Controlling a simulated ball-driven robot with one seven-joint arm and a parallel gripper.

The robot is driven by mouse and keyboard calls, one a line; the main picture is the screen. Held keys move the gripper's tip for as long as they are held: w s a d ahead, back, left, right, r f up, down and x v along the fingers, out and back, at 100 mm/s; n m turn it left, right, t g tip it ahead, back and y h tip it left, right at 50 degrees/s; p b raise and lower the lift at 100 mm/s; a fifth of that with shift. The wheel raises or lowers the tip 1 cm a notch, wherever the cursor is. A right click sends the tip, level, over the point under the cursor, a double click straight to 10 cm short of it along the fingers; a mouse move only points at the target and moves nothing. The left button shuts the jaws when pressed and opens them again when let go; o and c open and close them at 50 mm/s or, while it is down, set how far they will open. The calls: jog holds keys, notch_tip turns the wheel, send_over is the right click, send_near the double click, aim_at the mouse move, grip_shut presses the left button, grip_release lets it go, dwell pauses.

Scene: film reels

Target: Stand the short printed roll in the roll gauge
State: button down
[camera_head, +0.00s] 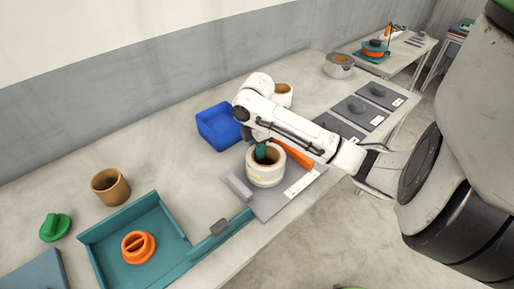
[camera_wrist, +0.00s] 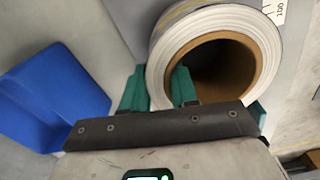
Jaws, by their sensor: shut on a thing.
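The printed roll (camera_head: 266,175), white with faint yellow bands and a brown core, is upright at the roll gauge. It also shows in the wrist view (camera_wrist: 215,22). The roll gauge is a grey plate (camera_head: 268,207) with a grey block (camera_head: 238,186) left of the roll, an orange bar (camera_head: 294,153) behind it and a white label. My gripper (camera_head: 262,151) comes down at the roll's rim and is shut on its wall. In the wrist view, one teal finger of my gripper (camera_wrist: 158,90) is outside the roll and one is at the core opening. The roll's underside is hidden.
A blue bin (camera_head: 218,127) stands behind left. Another pale roll (camera_head: 284,95) is behind my arm. A teal tray (camera_head: 128,226) with an orange part (camera_head: 138,247) lies front left, near a brown tube (camera_head: 110,186). Grey plates (camera_head: 357,111) lie to the right.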

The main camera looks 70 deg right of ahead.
jog(key=c, duration=1.1)
grip_release()
jog(key=shift+f, duration=0.1)
jog(key=shift+c, duration=0.2)
notch_tip(320, 180, up, 8)
jog(key=p, duration=0.7)
jog(key=shift+r, duration=0.25)
jog(key=shift+r+p, duration=0.55)
jog(key=shift+r, duration=0.75)
